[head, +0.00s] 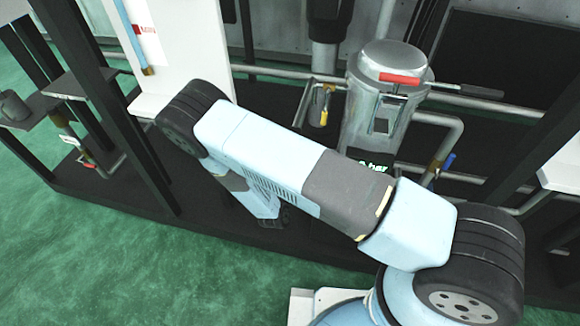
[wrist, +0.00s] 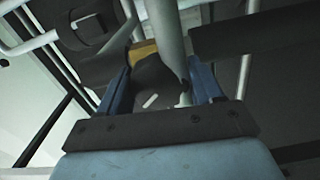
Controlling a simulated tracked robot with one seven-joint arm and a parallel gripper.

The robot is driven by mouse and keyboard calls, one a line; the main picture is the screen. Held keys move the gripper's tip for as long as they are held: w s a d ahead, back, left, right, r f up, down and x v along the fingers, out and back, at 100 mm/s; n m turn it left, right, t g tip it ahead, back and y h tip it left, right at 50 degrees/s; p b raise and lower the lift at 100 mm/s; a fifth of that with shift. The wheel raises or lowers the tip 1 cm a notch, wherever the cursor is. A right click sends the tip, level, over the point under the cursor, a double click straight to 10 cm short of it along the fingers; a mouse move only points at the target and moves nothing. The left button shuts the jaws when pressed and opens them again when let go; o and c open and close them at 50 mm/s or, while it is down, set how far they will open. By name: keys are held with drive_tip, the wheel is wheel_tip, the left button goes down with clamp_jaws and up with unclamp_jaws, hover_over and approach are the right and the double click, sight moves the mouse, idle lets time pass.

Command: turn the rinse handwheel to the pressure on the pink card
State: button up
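In the wrist view, the two blue fingers of my gripper (wrist: 160,90) stand apart, one on each side of a dark grey rounded part with a white mark (wrist: 151,100). It may be the rinse handwheel, but I cannot tell for sure, nor whether both fingers touch it. A brass piece (wrist: 143,50) and a grey pipe (wrist: 166,28) lie just beyond it. In the head view, my arm hides my gripper. A green-lit display (head: 372,164) on the metal vessel (head: 371,125) ends in "bar"; its number is partly hidden. I make out no pink card.
A red-handled lever (head: 400,79) tops the vessel, with a dark-gripped bar (head: 480,91) to its right. Black frame posts (head: 130,140) stand at left; green floor (head: 90,255) is clear.

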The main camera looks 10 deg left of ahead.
drive_tip(key=o, duration=0.4)
drive_tip(key=s+a, duration=0.1)
drive_tip(key=s, duration=1.2)
drive_tip(key=shift+s+a, duration=0.35)
drive_tip(key=shift+a, duration=0.05)
